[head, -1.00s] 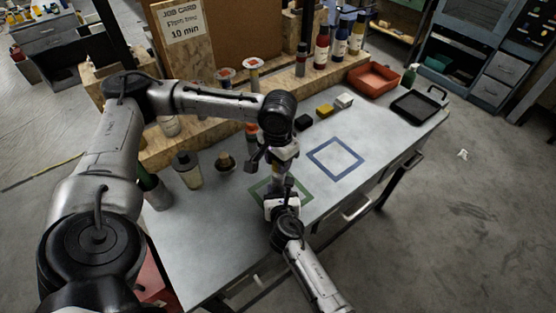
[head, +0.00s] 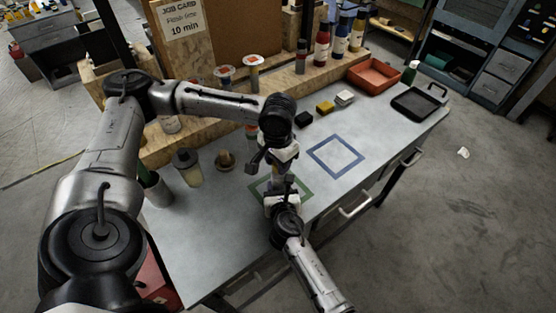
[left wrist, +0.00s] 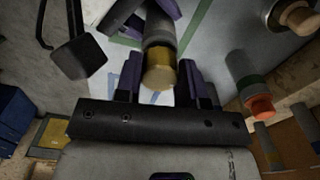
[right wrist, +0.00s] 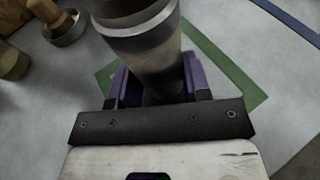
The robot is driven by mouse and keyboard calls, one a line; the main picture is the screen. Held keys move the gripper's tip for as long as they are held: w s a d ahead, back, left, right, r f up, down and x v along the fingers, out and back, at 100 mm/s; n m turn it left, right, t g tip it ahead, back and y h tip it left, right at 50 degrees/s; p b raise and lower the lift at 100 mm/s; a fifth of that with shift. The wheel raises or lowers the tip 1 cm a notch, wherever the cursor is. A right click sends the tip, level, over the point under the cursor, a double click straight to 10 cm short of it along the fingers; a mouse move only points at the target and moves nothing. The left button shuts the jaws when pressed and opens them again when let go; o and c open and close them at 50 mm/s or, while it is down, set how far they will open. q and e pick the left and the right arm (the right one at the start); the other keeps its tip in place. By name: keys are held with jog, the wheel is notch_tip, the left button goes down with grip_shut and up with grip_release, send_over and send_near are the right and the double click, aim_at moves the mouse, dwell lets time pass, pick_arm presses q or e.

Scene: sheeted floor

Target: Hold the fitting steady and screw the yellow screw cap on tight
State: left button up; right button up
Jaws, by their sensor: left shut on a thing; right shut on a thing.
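The fitting, a grey cylinder, stands upright over the green square in the right wrist view (right wrist: 145,45) and also shows in the left wrist view (left wrist: 160,30). My right gripper (right wrist: 155,85) is shut on its body. The yellow screw cap (left wrist: 160,72) sits at the fitting's end, in line with it. My left gripper (left wrist: 160,85) is shut on the cap from above, with one purple finger on each side. In the head view my left gripper (head: 276,165) is right above my right gripper (head: 280,198), and the arms mostly hide fitting and cap. The thread is hidden.
A blue square outline (head: 335,156) on the bench is empty. Small blocks (head: 324,107), a red tray (head: 374,77) and a black tray (head: 415,104) lie at the back right.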

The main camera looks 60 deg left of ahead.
pick_arm(q)
jog(key=o, duration=0.3)
jog(key=c, duration=0.3)
jog(key=m, duration=1.5)
jog(key=shift+d, duration=0.1)
jog(key=m, duration=0.4)
jog(key=shift+m, duration=0.3)
jog(key=o, duration=1)
